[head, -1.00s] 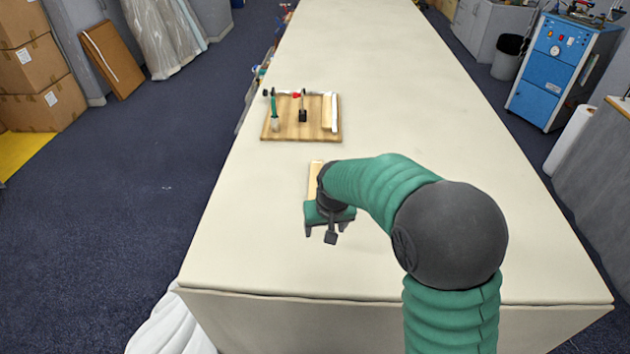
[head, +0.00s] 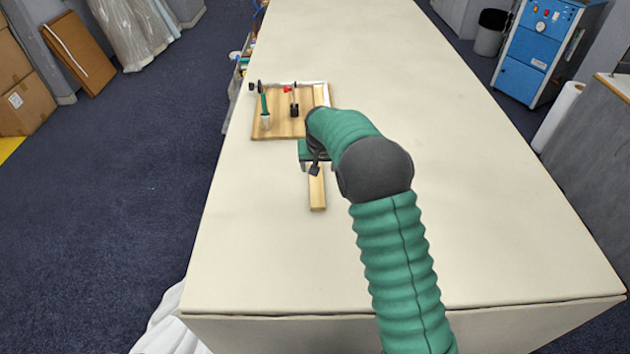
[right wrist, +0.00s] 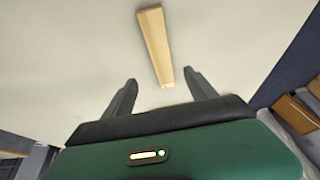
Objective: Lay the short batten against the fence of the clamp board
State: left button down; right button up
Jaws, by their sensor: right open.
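The short batten (head: 317,190), a pale wood strip, lies on the cloth table in the head view, its upper part hidden by my right gripper (head: 314,165). In the right wrist view the batten (right wrist: 155,42) lies lengthwise, its near end between the spread fingers of my right gripper (right wrist: 160,80). The gripper is open; whether the fingers are level with the batten is unclear. The clamp board (head: 277,128) lies just beyond, with a white fence (head: 329,95) along its back and right edges. A pale wooden strip (head: 319,94) lies inside the right fence. My left gripper is out of view.
The board carries a green-handled clamp (head: 265,105) and a dark clamp with a red tip (head: 293,103). The table (head: 450,190) is clear to the right and behind the board. Its left edge is near the board.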

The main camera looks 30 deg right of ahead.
send_over(316, 181)
jog(key=s, duration=0.1)
jog(key=f, duration=0.7)
jog(key=shift+s+a+f+p, duration=0.2)
jog(key=shift+a+p, duration=0.1)
jog(key=shift+a, duration=0.05)
jog(key=shift+f, duration=0.4)
notch_tip(316, 181, down, 2)
jog(key=shift+w+p, duration=0.1)
jog(key=shift+p, duration=0.4)
jog(key=shift+w+d+f, duration=0.1)
jog(key=shift+w+f, duration=0.05)
jog(key=shift+f, duration=0.2)
jog(key=shift+w+f, duration=0.25)
jog(key=shift+s+d, duration=0.15)
jog(key=c, duration=0.7)
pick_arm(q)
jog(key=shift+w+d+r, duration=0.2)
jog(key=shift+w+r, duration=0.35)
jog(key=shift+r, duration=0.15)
pick_arm(e)
grip_shut()
jog(key=shift+r, duration=0.15)
